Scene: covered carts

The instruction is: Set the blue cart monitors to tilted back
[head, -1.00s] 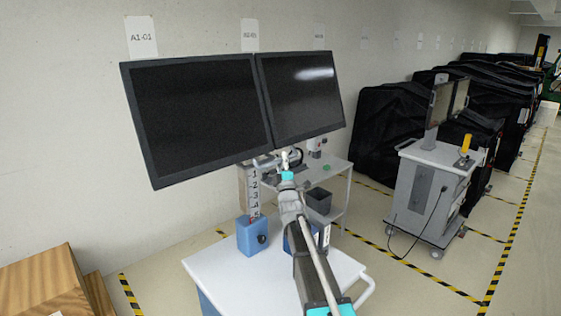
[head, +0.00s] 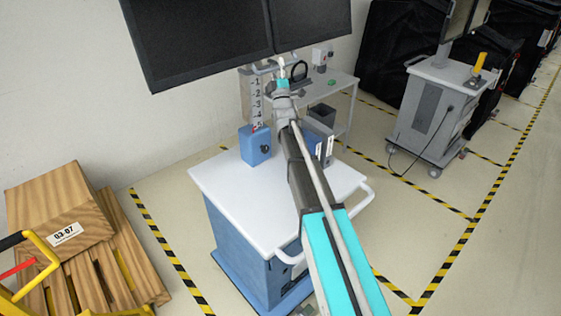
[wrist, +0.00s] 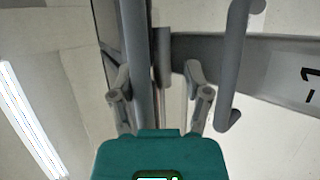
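The blue cart (head: 236,190) has a white top and a rear post (head: 257,105) with a numbered scale. Two dark monitors, left (head: 200,40) and right (head: 308,22), sit on the post; their tops are cut off in the head view. A grey bar (head: 262,67) shows under their lower edge. My gripper (wrist: 162,95) is by the post's upper end, just under the monitors. In the wrist view its fingers stand apart, with a grey upright bar (wrist: 140,50) between them, close to the left finger. Contact cannot be told. A grey handle (wrist: 236,60) is to the right.
A blue box with a knob (head: 255,146) stands on the cart top. A white table (head: 345,85) is behind. A grey cart (head: 425,120) stands at right, wooden crates (head: 60,215) and a yellow frame (head: 40,250) at left. Floor right of the cart is clear.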

